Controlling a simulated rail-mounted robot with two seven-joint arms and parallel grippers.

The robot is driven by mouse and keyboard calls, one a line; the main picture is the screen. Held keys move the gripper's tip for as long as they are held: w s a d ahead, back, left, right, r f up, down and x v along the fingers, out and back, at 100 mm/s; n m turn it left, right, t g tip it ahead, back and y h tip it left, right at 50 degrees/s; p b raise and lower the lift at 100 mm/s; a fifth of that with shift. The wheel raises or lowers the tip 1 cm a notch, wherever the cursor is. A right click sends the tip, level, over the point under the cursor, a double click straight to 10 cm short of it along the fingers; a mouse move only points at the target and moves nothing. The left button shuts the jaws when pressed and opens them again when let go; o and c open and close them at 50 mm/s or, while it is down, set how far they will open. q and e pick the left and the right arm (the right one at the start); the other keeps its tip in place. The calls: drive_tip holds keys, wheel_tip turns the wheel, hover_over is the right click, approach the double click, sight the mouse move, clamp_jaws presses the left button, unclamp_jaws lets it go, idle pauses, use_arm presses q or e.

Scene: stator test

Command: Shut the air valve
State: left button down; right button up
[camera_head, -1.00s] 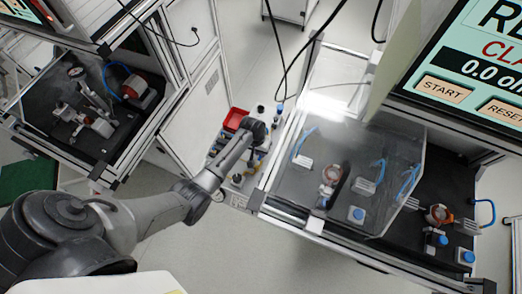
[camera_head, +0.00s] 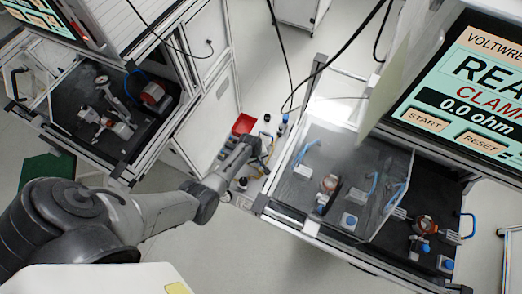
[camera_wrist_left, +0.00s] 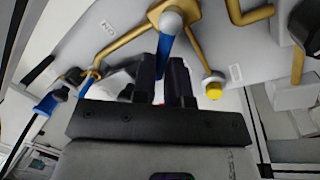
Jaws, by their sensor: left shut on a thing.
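In the left wrist view, my left gripper (camera_wrist_left: 163,78) is shut on a blue valve handle (camera_wrist_left: 165,48). In the head view, my left gripper (camera_head: 257,150) is at the small bench between the two stations, and the valve is too small to make out there. My right gripper is not in view.
Another blue handle (camera_wrist_left: 46,104) and a yellow cap (camera_wrist_left: 213,87) are on nearby pipework. In the head view, a red bin (camera_head: 243,124) stands just behind the gripper. A clear-covered station (camera_head: 335,165) is close on the right. Black cables hang above.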

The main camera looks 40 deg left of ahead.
use_arm(q)
drive_tip(key=n, duration=0.1)
drive_tip(key=s+n+p, duration=0.1)
drive_tip(key=n, duration=0.1)
drive_tip(key=n+p, duration=0.1)
drive_tip(key=shift+s+a+r+n+y, duration=0.1)
drive_tip(key=shift+s+n+y, duration=0.2)
drive_tip(key=shift+s+y, duration=0.1)
drive_tip(key=shift+s+n+y+p, duration=0.2)
drive_tip(key=shift+s+n+p, duration=0.25)
drive_tip(key=shift+n, duration=0.6)
drive_tip(key=shift+s+n+y+p, duration=0.2)
drive_tip(key=shift+s+n+p, duration=0.2)
drive_tip(key=shift+n, duration=0.65)
drive_tip(key=c, duration=1.1)
unclamp_jaws()
drive_tip(key=shift+c, duration=0.2)
wheel_tip(320, 180, up, 13)
drive_tip(key=s+d+p, duration=0.1)
drive_tip(key=s+p, duration=0.1)
drive_tip(key=p, duration=1)
drive_tip(key=shift+s+d+r, duration=0.15)
drive_tip(key=shift+s, duration=0.1)
